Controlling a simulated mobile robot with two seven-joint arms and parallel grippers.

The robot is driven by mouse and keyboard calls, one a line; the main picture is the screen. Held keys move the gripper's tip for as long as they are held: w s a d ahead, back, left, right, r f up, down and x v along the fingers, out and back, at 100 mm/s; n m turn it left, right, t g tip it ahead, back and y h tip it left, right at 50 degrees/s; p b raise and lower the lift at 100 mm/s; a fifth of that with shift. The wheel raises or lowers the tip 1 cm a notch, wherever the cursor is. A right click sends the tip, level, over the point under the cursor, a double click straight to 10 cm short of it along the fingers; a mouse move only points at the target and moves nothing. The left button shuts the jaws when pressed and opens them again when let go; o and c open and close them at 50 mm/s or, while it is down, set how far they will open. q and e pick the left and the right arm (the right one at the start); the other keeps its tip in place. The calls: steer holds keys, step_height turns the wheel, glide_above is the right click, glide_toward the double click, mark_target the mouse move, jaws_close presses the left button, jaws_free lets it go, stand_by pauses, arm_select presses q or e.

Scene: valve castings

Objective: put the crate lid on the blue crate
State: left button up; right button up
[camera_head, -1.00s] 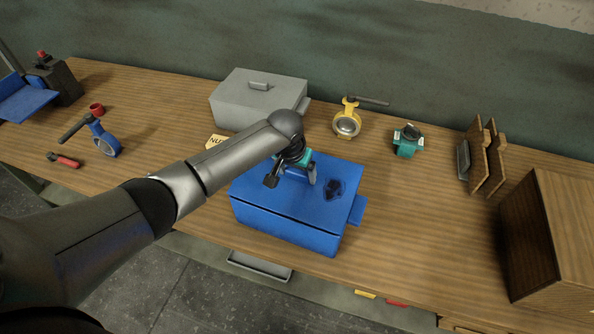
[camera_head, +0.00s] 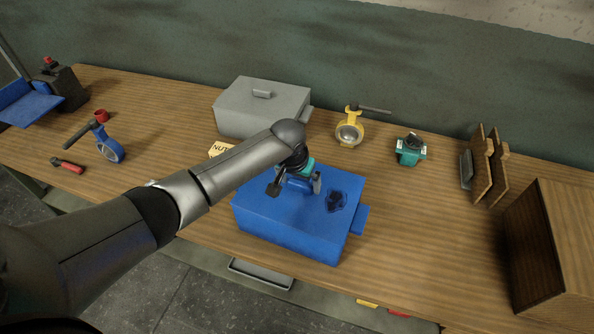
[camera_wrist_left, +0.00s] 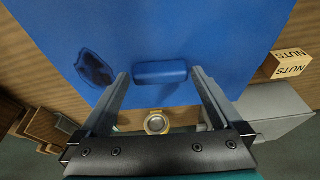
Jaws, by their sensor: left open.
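The blue crate lid (camera_head: 272,210) lies flat on top of the blue crate (camera_head: 285,240), with its edges lined up with the walls. It has a blue bar handle (camera_wrist_left: 160,72) and a dark stain. My left gripper (camera_head: 296,187) is over the lid, pointing down, its fingers spread. In the left wrist view the open fingers (camera_wrist_left: 160,76) stand on either side of the handle, with a gap at each side. The inside of the crate is hidden under the lid. My right gripper is not in view.
A grey lidded crate (camera_head: 260,108) stands behind. A "NUTS" block (camera_head: 221,149) is beside my forearm. A yellow valve (camera_head: 349,132) and a green valve (camera_head: 410,149) stand behind right. A wooden rack (camera_head: 487,170) and wooden box (camera_head: 545,240) are at right. A blue valve (camera_head: 104,143) is at left.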

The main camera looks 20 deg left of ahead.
arm_select(q)
steer(key=p+v, duration=0.1)
steer(key=v, duration=1.4)
